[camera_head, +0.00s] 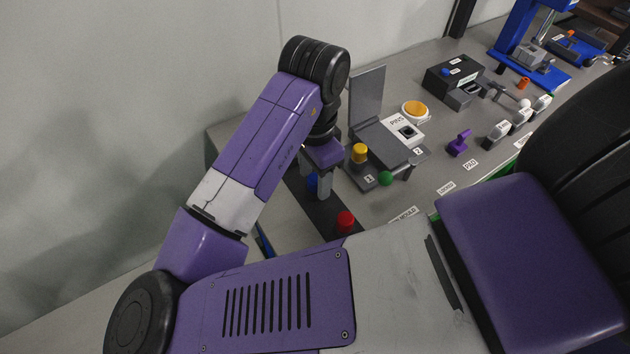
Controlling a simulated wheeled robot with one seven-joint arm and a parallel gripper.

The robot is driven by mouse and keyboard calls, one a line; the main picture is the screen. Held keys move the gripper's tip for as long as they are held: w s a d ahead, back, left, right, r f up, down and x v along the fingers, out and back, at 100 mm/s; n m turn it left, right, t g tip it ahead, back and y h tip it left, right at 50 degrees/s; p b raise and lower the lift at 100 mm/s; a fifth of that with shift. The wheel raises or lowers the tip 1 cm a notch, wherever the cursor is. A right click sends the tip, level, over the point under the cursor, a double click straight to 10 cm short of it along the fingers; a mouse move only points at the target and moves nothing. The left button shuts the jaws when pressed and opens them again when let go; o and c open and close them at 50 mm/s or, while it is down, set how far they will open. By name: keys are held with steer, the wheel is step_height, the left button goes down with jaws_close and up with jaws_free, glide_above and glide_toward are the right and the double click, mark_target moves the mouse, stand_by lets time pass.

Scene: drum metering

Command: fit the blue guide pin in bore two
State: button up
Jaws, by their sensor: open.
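My gripper (319,187) points down over a dark strip at the left end of the bench, with its jaws open. A blue piece (312,183), likely the blue guide pin, shows right beside the grey fingers. Its lower part and whether it stands between the fingers are hard to tell. A grey fixture (385,143) stands to the right of my gripper, with a "2" label (418,152) on its right side. I cannot make out the opening of bore two. A yellow-topped piece (360,152) and a green ball knob (386,178) are at the fixture's front.
A red-topped piece (345,220) stands on the dark strip near my gripper. An upright grey panel (367,95) rises behind the fixture. A yellow round button (415,111), a purple piece (459,143) and a black box (454,75) are farther right. My arm hides the near bench.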

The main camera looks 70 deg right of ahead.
mark_target(315, 178)
jaws_close()
steer(key=shift+r, duration=0.15)
stand_by(1.4)
steer(key=shift+r+p, duration=2.65)
steer(key=shift+r, duration=0.25)
step_height(315, 178, up, 4)
steer(key=p, duration=0.3)
steer(key=shift+p, duration=0.3)
